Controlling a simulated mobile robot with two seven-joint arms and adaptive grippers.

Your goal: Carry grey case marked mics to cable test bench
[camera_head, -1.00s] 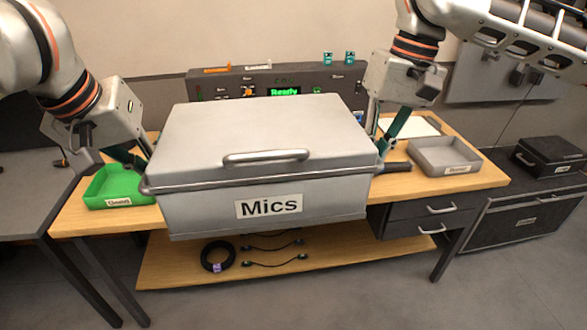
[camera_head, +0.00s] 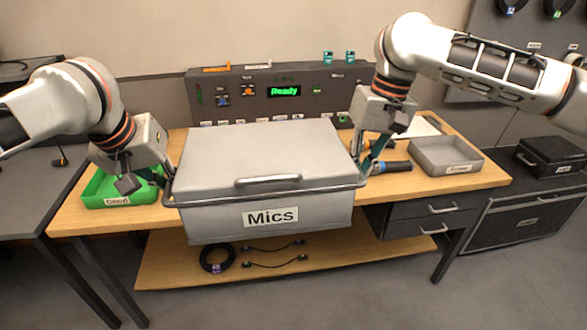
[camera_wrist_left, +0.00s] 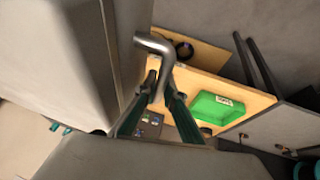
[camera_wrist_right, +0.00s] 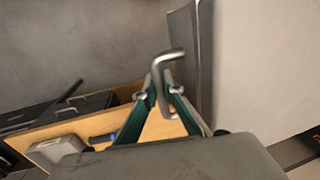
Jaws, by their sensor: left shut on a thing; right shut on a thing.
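The grey case marked Mics (camera_head: 262,160) is in the middle of the head view, upright and about level, with its lid closed and its label facing me. It hangs at the front of the cable test bench (camera_head: 120,214); whether its underside touches the bench top is hidden. My left gripper (camera_head: 165,180) is shut on the case's left side handle, which shows between the fingers in the left wrist view (camera_wrist_left: 154,92). My right gripper (camera_head: 362,165) is shut on the right side handle, also seen in the right wrist view (camera_wrist_right: 164,94).
A green tray (camera_head: 108,190) is at the bench's left and a grey tray (camera_head: 446,156) at its right. A tester panel (camera_head: 275,92) reading Ready stands at the back. A dark-handled tool (camera_head: 392,167) lies right of the case. A black case (camera_head: 550,157) sits far right.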

